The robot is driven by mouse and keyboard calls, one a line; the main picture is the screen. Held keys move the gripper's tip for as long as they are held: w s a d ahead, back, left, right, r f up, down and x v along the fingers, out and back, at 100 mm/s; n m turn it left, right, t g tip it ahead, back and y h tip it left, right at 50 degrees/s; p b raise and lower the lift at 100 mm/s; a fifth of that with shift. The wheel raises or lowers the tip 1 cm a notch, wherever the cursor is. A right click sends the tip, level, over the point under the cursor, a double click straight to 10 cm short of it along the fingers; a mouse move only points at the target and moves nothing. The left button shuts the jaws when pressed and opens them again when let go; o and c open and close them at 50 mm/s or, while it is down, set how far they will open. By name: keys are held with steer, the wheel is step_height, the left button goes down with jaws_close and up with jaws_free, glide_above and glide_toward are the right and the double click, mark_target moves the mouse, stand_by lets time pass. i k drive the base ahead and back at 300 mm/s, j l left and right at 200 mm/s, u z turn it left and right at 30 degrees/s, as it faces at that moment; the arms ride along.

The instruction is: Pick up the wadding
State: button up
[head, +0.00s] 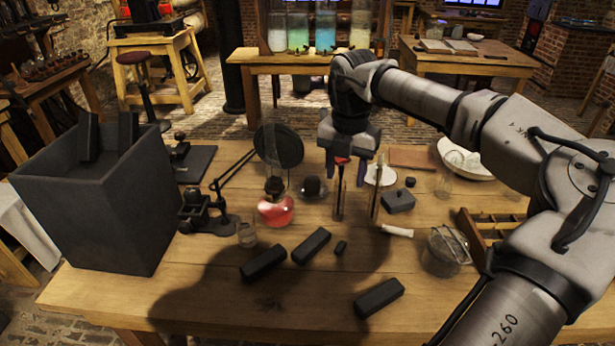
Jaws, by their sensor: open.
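I cannot tell for certain which thing is the wadding. A small white roll (397,231) lies on the table right of centre and may be it. A white bowl (470,172) at the right back holds pale stuff too unclear to name. My gripper (346,172) points down over the middle of the table, behind and to the left of the white roll. It is open, with its two fingers apart. A small red patch shows between the fingers; I cannot tell what it belongs to. I see no wadding in the gripper.
Upright thin plates (338,196) stand below my gripper. A red-filled flask (275,208) is to their left. Dark blocks (312,246) lie along the front. A tall dark box (95,210) fills the left. A wire-topped glass jar (445,250) and wooden tray (492,232) stand right.

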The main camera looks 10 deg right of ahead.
mark_target(311, 183)
steer(key=i, duration=0.9)
